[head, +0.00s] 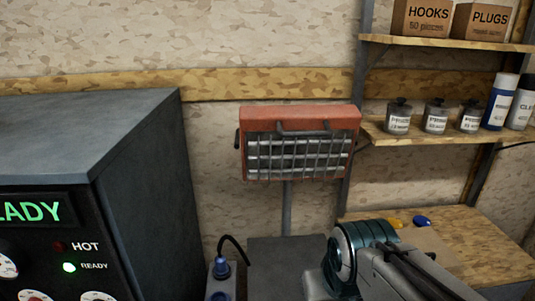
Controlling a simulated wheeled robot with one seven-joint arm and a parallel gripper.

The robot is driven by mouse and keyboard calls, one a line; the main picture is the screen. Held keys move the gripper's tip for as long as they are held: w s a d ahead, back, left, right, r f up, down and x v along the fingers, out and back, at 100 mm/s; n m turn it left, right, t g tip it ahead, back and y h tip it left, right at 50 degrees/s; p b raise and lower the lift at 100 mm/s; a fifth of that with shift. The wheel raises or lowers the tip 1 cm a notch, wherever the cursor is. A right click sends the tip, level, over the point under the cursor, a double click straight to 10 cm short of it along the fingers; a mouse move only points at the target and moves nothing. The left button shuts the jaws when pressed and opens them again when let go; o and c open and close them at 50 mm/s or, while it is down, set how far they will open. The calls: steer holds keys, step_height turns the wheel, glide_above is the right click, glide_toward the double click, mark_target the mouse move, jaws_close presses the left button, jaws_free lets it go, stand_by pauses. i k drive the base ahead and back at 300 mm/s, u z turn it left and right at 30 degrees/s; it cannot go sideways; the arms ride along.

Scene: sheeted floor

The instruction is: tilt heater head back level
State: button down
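The heater head (301,118) is a red box with a wire grille over pale bars, in the middle of the head view. It sits on a grey upright post (287,208) in front of the wall. A dark bar handle (303,133) runs across its upper front. A broad red band shows above the grille, and the head seems to lean forward, but I cannot tell the exact angle. A dark knob (237,139) sticks out at its left side. My arm shows at the bottom right, below and apart from the heater. My gripper is not in view.
A dark cabinet (135,140) with a lit READY panel fills the left. Shelves (440,136) with tins, bottles and boxes stand at the right, above a wooden bench (480,235). A blue-capped item (220,268) with a black cable is at the bottom. Space before the grille looks clear.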

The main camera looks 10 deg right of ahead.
mark_target(293, 142)
steer(key=u, duration=2)
steer(key=k, duration=1.05)
steer(key=z, duration=1.5)
steer(key=i, duration=0.5)
